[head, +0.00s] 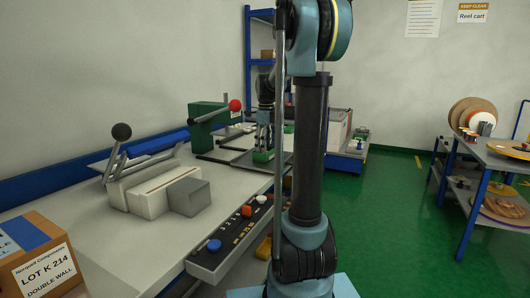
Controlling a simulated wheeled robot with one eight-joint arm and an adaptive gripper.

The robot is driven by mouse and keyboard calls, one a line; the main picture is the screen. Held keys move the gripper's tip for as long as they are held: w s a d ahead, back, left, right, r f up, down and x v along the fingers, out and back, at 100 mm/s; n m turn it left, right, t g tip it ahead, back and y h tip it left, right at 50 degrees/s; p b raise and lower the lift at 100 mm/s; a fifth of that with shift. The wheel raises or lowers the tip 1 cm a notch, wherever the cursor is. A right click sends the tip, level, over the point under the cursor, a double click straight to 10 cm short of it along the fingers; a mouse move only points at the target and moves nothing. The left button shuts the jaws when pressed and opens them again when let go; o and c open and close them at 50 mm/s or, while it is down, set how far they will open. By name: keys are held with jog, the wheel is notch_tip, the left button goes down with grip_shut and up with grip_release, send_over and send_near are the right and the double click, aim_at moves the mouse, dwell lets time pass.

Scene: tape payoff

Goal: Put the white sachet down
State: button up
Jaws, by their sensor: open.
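My gripper (264,143) is in the head view, left of my dark arm column, pointing down at the far end of the bench. It is open. A small green block (262,157) is just below its fingertips; whether they touch it I cannot tell. I cannot make out the white sachet for certain. Small pale items show near the gripper, too small to tell apart, and my arm hides part of that area.
The bench (105,242) holds a sealer-like device with a black-knobbed lever (122,131), a grey block (189,196), a green red-knobbed press (207,127) and a labelled carton (40,260). A button panel (235,240) lines its front edge. A reel cart (490,160) stands right; green floor between is clear.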

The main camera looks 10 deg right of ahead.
notch_tip(320, 180, up, 10)
jog(key=shift+f, duration=0.15)
dwell(0.5)
